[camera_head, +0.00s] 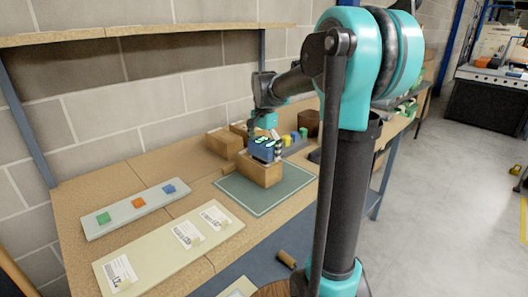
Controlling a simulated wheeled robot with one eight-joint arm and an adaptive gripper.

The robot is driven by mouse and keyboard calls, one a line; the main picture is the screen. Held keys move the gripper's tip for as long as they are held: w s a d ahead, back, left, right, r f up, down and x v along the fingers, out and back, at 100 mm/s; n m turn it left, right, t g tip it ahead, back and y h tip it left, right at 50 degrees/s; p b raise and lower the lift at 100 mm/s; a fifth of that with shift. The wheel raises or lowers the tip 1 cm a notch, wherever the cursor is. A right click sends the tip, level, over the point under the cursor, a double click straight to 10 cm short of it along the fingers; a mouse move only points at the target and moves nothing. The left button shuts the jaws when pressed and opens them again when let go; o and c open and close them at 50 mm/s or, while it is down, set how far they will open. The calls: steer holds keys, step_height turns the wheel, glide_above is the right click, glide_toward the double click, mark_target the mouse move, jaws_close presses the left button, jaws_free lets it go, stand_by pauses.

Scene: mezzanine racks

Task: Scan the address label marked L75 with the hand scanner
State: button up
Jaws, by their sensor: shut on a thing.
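My gripper (277,148) is at the far middle of the bench, small in view, shut on a blue thing (261,149) with pale green marks. I cannot tell for sure whether this is the hand scanner. It is at the top of a brown box (260,171) on a green-grey mat (285,193); I cannot tell whether it touches the box. A pale board (160,256) at the front left carries white labels: a near-left one (119,272), a middle one (186,234) and a far-right one (215,216). Their print is too small to read surely, so I cannot pick out L75.
A grey strip (135,212) with green, orange and blue squares lies behind the board. More brown boxes (224,143) stand behind the mat. A brown cylinder (287,259) lies on a dark blue surface at the front. A shelf (150,31) runs above the bench.

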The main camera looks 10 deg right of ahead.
mark_target(264, 141)
steer(key=shift+r, duration=3.5)
